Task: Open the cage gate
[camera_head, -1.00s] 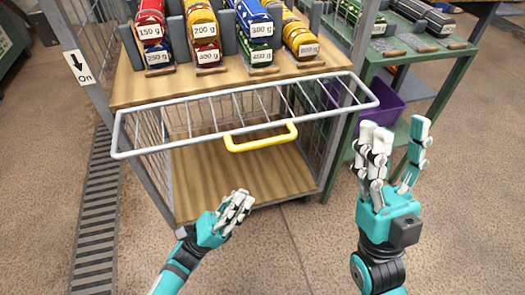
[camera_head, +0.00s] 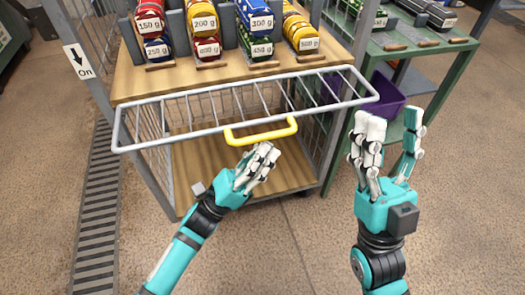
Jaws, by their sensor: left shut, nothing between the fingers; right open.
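The cage gate (camera_head: 206,97) is a grey wire frame across the front of a wheeled cage trolley, sticking out from it at about the height of the upper wooden shelf. A yellow handle (camera_head: 262,135) is on the gate's front bar. My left gripper (camera_head: 264,158) is shut and empty, just below the handle; I cannot tell whether it touches it. My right gripper (camera_head: 393,125) is open and empty, to the right of the gate's right end, fingers pointing up.
Colored rolls with weight labels (camera_head: 204,22) stand in racks on the upper wooden shelf (camera_head: 150,88). A green bench (camera_head: 450,62) and a purple bin (camera_head: 385,96) are at the right. A floor grate (camera_head: 97,215) runs along the left. The floor in front is clear.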

